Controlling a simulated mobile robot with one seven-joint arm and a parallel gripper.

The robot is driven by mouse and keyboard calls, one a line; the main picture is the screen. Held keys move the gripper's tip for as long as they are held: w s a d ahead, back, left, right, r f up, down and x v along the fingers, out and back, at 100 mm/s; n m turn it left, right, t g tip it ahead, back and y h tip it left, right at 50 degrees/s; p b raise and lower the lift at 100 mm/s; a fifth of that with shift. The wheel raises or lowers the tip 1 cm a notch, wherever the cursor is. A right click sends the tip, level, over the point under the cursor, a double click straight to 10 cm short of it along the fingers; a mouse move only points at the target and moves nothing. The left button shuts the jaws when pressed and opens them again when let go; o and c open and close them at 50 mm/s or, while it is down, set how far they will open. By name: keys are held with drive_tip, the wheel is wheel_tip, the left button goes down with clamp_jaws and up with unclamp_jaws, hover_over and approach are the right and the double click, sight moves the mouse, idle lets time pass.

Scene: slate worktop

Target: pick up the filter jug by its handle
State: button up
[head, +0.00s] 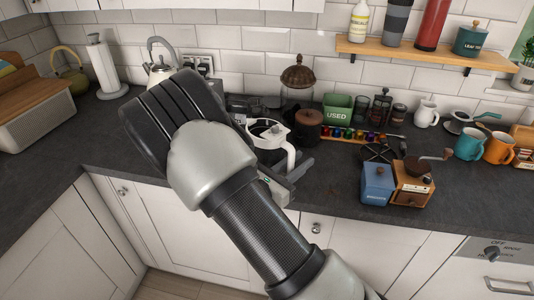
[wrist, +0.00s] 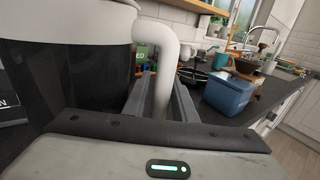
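The filter jug (head: 266,128) stands on the dark worktop. It has a dark, see-through body, a white rim and a white handle (head: 291,156). My arm hides its left and lower parts in the head view. In the wrist view the jug (wrist: 70,75) fills the left side, and its handle (wrist: 163,70) curves down between the two fingers. My gripper (wrist: 162,98) looks shut on the handle, with a finger close against each side. The lower handle is hidden behind the gripper's body. The jug looks upright; I see no clear gap beneath it.
Behind are a brown canister (head: 308,127), a green "USED" box (head: 338,107) and a row of coloured capsules (head: 350,134). A kettle (head: 160,68) stands behind my arm.

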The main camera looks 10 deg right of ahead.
clamp_jaws()
idle(0.4)
drive_tip(key=shift+r, duration=0.1)
idle(0.8)
